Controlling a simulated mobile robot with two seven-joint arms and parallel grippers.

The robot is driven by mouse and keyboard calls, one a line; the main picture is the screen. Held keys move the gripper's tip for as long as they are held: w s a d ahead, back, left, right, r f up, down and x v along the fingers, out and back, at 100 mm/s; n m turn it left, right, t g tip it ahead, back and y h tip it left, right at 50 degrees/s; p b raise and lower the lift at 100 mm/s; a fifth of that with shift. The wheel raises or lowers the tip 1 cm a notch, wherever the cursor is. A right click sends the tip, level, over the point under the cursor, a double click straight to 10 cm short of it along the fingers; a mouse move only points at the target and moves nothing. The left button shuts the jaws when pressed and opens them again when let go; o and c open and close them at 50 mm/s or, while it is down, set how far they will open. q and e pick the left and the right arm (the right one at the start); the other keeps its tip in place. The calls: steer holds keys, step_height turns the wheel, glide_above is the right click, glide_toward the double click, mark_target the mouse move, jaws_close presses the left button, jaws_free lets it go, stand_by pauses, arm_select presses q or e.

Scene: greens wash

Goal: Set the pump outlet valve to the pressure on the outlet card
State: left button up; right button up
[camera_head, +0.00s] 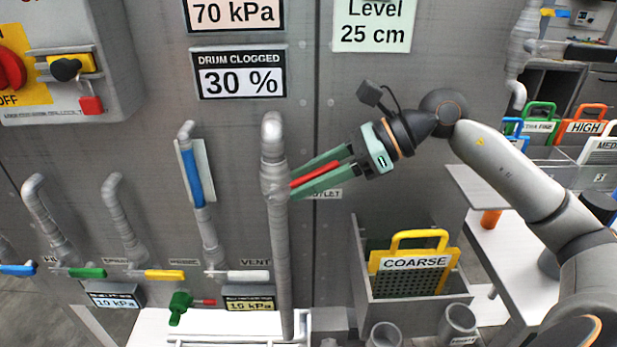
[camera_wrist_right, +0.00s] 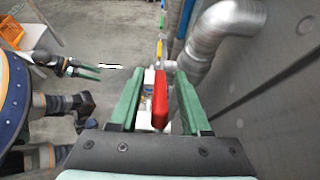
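The red outlet valve lever (camera_head: 315,175) sticks out rightward from a grey vertical pipe (camera_head: 275,160), above a small partly hidden OUTLET label (camera_head: 328,194). My right gripper (camera_head: 320,175) has its green fingers on either side of the lever. In the right wrist view the red lever (camera_wrist_right: 160,100) stands between the fingers with a gap on each side. A card reading 70 kPa (camera_head: 235,14) hangs at the top, its upper part cut off. Two small displays, one left (camera_head: 113,300) and one right (camera_head: 250,304), seem to read 15 kPa. My left gripper (camera_wrist_right: 85,70) shows small in the wrist view.
Cards read DRUM CLOGGED 30 % (camera_head: 240,75) and Level 25 cm (camera_head: 372,28). Blue, green (camera_head: 87,272), yellow (camera_head: 164,275) and white (camera_head: 240,275) levers line the lower pipes. A yellow COARSE basket (camera_head: 412,262) stands in a grey bin at lower right.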

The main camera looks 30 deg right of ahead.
steer(key=shift+s+d+r+b, duration=0.15)
steer(key=shift+s+d+b, duration=0.15)
steer(key=shift+d, duration=0.2)
steer(key=b+v, duration=0.2)
steer(key=v, duration=0.4)
steer(key=shift+r, duration=0.25)
steer(key=shift+d, duration=0.1)
